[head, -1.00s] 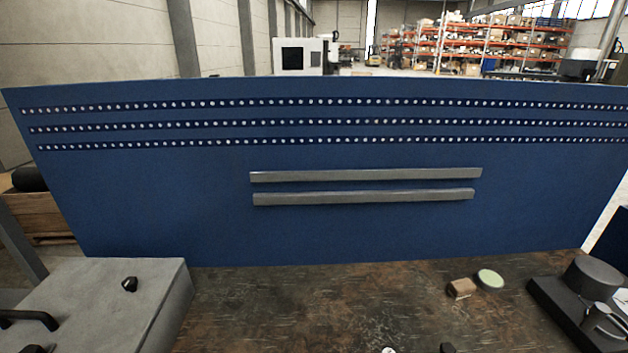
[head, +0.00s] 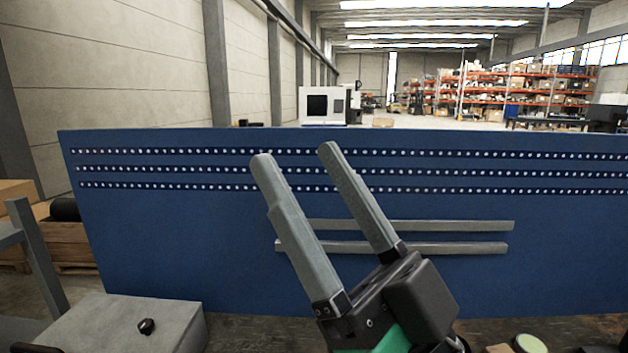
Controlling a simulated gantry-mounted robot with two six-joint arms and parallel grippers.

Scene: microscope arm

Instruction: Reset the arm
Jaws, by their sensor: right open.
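My right gripper (head: 296,182) is raised in the middle of the head view, in front of the blue back panel. Its two long grey fingers point up and to the left, spread apart, with nothing between them. No microscope arm can be made out in the head view. My left gripper is not in view.
The blue panel (head: 180,240) with rows of holes and two grey rails (head: 470,226) stands behind the worktop. A grey box (head: 110,325) with a black knob (head: 147,326) is at lower left. A round pale-green-topped item (head: 530,343) is at the lower edge.

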